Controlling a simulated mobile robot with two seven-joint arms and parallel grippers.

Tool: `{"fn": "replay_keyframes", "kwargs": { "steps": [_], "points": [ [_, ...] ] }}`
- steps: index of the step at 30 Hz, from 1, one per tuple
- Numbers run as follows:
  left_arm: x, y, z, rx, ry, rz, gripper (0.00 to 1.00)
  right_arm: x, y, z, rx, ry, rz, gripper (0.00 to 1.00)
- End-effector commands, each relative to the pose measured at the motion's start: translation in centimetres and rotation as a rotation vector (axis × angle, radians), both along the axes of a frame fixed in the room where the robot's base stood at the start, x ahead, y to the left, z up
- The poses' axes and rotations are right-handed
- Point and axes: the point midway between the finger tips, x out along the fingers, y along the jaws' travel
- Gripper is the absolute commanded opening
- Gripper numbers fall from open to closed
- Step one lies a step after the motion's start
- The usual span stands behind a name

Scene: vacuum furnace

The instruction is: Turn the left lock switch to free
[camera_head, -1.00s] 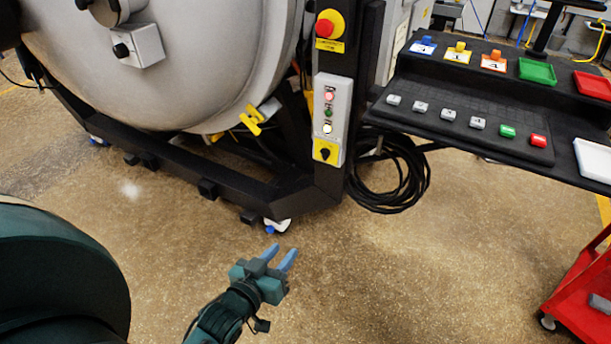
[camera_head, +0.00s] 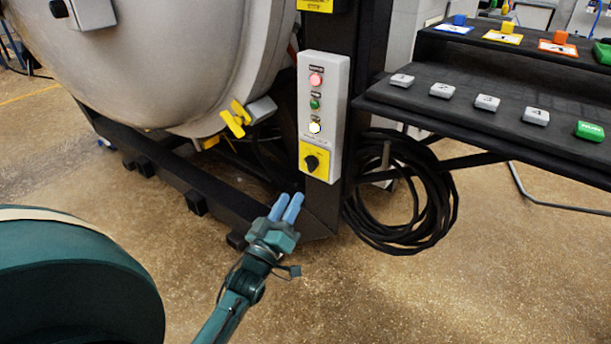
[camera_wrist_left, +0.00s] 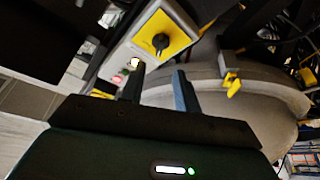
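A black rotary switch on a yellow plate (camera_head: 314,160) sits at the bottom of the grey control panel (camera_head: 336,110). The switch also shows in the left wrist view (camera_wrist_left: 161,41), ahead of the fingers. I cannot read any label at its positions. My left gripper (camera_head: 286,207) is below and a little left of the switch, apart from it. Its two blue fingers are apart with nothing between them, and they also show in the left wrist view (camera_wrist_left: 158,86). My right gripper is in neither view.
A yellow handle (camera_head: 236,119) sits on the round furnace vessel (camera_head: 170,65) at left. A black hose coil (camera_head: 405,195) hangs right of the post. The floor in front is clear.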

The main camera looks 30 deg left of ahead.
Motion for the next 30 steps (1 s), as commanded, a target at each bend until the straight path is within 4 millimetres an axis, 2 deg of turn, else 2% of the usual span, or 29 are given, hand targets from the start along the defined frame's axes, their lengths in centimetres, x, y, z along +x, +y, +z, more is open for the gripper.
{"fn": "replay_keyframes", "kwargs": {
  "steps": [1,6,12,18,26,30],
  "points": [
    [1.2,0.2,0.4,0.001,-0.005,0.000,0.32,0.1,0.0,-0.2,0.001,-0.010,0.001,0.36],
    [4.5,0.5,1.5,0.001,-0.003,-0.001,0.32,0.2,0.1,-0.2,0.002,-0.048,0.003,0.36],
    [7.3,0.9,2.5,0.002,0.000,0.000,0.32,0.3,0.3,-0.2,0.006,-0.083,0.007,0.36],
    [8.3,1.1,2.9,0.000,0.002,0.000,0.32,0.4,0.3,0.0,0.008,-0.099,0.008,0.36],
    [8.4,1.1,2.9,0.000,0.002,0.000,0.32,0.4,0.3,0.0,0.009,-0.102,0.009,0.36],
    [8.4,1.0,2.9,0.001,0.002,0.000,0.20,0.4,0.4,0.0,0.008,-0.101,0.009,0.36]
  ]
}}
